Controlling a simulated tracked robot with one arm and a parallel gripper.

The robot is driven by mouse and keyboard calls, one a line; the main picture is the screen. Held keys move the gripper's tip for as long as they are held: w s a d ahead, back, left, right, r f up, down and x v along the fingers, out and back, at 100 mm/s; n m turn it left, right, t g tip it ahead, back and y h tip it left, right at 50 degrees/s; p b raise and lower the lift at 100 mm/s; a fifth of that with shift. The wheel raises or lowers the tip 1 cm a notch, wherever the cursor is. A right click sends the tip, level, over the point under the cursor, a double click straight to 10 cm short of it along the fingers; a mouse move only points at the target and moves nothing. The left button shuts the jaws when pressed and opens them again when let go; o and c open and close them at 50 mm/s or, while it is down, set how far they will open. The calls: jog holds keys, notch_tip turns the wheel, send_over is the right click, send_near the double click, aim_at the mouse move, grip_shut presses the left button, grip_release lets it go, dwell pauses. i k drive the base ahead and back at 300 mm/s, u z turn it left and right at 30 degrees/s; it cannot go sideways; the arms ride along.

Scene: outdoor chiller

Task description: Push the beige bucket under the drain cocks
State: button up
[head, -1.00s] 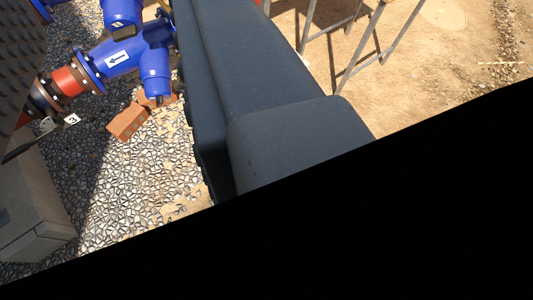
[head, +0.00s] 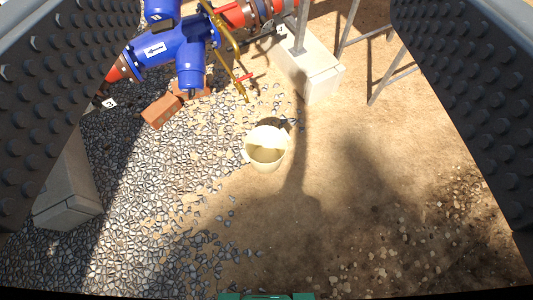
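The beige bucket (head: 250,152) stands upright and looks empty, where grey gravel meets bare sand, near the middle of the head view. A brass drain pipe (head: 228,58) with a red-handled cock (head: 245,77) hangs from the blue and red pipework. Its lower end is above and slightly left of the bucket in the picture, apart from it. Whether a second cock is there is unclear. My gripper (head: 245,15) is open and empty, its studded dark fingers far apart along the left and right edges. The bucket shows between them, farther off and untouched.
A blue valve body (head: 165,45) is at upper left, with orange bricks (head: 162,111) beneath it. A concrete block (head: 310,70) bears metal legs at the upper middle. Another block (head: 68,190) is at left. Open sand (head: 400,190) lies right of the bucket.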

aim_at(265, 145)
jog(key=k, duration=0.6)
jog(key=u, duration=0.7)
jog(key=i, duration=1.85)
jog(key=z, duration=0.45)
